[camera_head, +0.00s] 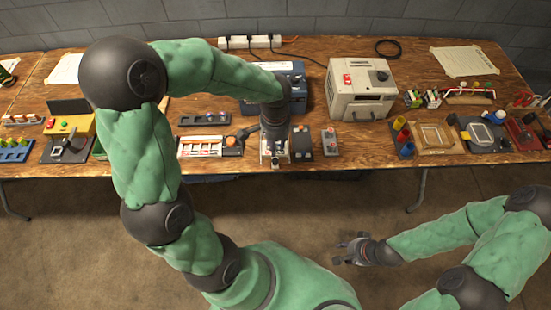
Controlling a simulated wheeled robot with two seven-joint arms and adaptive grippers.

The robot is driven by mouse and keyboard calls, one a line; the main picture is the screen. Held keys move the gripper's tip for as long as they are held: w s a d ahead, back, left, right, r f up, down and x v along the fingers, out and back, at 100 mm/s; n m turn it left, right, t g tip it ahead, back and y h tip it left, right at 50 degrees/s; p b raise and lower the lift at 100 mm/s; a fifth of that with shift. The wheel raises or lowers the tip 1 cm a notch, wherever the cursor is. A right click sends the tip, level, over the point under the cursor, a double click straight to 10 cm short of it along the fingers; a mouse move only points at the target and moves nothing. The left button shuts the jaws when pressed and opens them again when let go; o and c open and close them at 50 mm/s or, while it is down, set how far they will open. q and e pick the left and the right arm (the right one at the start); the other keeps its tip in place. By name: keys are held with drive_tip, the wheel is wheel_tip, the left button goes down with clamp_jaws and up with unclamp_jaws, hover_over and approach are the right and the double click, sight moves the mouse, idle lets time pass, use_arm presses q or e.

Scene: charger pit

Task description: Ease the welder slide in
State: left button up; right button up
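My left gripper (275,152) points down near the table's front edge, in front of a blue box (298,80). Its fingers are around or just over a small pale metal piece (267,158); I cannot tell whether they touch it or are shut. The arm hides much of the blue box and what lies between. I cannot tell for sure which part is the welder slide. My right gripper (343,251) is empty, with fingers spread, over the floor in front of the table.
A dark block (301,143) and a grey switch box (330,142) stand just right of the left gripper. A striped panel (200,146) lies left of it. A beige machine (360,95) stands behind right. The wooden table (350,150) has some bare room before that machine.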

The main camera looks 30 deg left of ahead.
sight(275, 160)
use_arm(q)
drive_tip(key=shift+f+b, duration=1.7)
drive_tip(key=shift+f, duration=2.6)
clamp_jaws()
